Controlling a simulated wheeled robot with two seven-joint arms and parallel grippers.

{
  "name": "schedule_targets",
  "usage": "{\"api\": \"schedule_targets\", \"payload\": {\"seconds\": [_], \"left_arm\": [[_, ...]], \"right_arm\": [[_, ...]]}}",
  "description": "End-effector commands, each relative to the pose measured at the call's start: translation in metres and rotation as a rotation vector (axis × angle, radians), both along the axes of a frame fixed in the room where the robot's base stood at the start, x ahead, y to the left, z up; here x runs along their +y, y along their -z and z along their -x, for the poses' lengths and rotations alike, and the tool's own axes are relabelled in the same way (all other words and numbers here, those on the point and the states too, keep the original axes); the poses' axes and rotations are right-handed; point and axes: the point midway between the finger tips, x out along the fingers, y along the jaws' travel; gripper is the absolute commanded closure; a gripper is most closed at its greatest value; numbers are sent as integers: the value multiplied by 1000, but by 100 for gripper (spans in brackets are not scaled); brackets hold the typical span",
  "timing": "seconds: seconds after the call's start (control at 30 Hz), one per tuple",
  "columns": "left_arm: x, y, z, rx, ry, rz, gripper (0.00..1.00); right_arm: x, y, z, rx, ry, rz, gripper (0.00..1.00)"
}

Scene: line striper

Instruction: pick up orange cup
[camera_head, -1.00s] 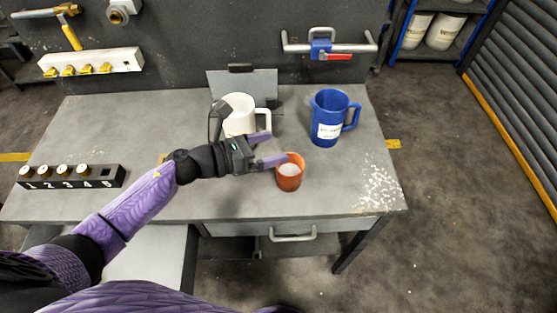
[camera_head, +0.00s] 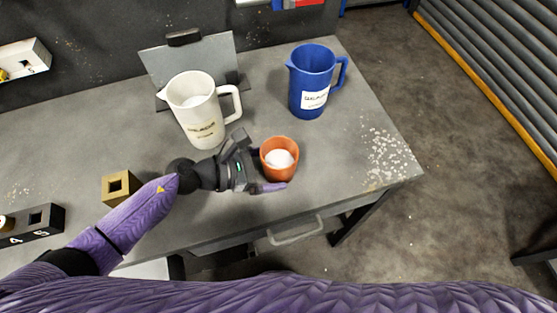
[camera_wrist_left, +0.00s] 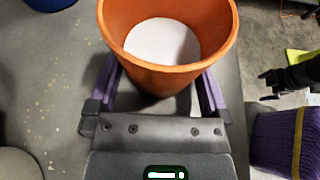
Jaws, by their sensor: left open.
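The orange cup (camera_head: 279,167) stands upright near the front edge of the grey workbench, with white contents inside. My left gripper (camera_head: 264,168) is open at the cup's left side, with one finger in front of the cup and the other mostly hidden behind it. In the left wrist view, the cup (camera_wrist_left: 165,72) sits between the two purple fingers; contact cannot be told. A dark jaw-like part at the right edge of that view may be my right gripper (camera_wrist_left: 270,84); its opening is unclear.
A white pitcher (camera_head: 197,112) stands close behind my left gripper, and a blue pitcher (camera_head: 312,85) stands at the back right. A brass block with a square hole (camera_head: 118,187) is left of my wrist. The bench (camera_head: 345,150) is clear right of the cup.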

Motion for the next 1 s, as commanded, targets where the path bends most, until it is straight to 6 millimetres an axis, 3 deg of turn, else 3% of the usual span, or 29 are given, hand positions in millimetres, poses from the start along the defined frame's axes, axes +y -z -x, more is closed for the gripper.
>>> {"api": "schedule_targets", "payload": {"seconds": [0.27,0.67,0.87,1.0], "left_arm": [[-8,3,-3,0,0,0,0],[-7,3,-3,0,-1,0,83],[-7,2,-3,-1,-1,1,85],[-7,-22,-3,-5,2,-1,85]], "right_arm": [[0,1,0,0,1,0,0],[0,1,-1,-2,1,-1,0],[1,1,-1,-3,1,-2,0],[1,-14,-3,-8,-1,-1,0]]}}
